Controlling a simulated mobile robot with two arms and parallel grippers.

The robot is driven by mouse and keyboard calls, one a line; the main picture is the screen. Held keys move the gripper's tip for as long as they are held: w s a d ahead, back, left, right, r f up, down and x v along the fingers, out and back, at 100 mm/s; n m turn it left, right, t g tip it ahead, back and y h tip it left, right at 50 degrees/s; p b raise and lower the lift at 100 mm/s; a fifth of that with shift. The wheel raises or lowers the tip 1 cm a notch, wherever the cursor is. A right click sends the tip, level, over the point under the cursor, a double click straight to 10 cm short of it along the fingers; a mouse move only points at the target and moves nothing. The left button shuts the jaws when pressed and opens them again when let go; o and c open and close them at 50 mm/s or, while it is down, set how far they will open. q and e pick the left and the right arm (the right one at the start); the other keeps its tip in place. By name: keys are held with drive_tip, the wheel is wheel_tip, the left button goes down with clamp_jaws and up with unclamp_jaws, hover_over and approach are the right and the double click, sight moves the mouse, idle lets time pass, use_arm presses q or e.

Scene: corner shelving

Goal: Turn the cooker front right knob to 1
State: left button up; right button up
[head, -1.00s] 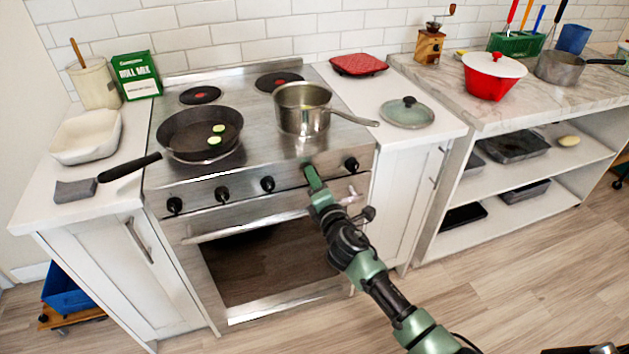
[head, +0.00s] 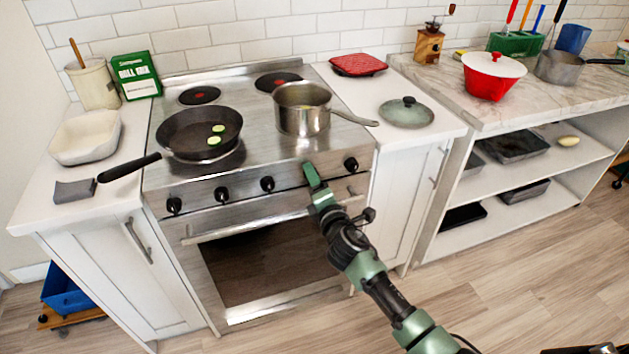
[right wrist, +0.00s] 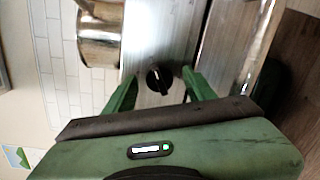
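The cooker (head: 255,135) has a row of black knobs along its steel front. Three show at the left of the row, and one (head: 351,164) shows at the far right. My right gripper (head: 312,172) is at the panel between the third knob (head: 267,184) and that far-right knob, and it covers the panel there. In the right wrist view its two green fingers stand apart, one on each side of a black knob (right wrist: 158,78), with gaps visible between. I cannot read the knob's setting or any markings. My left gripper is not in view.
A frying pan (head: 178,146) with green slices and a steel pot (head: 290,112) stand on the hob; the pot's handle reaches right above the panel. The oven handle (head: 245,228) runs below the knobs. A glass lid (head: 406,121) lies on the right counter. Floor in front is clear.

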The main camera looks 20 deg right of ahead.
drive_tip(key=s, duration=0.7)
drive_tip(key=shift+s+r, duration=0.2)
drive_tip(key=shift+s, duration=0.2)
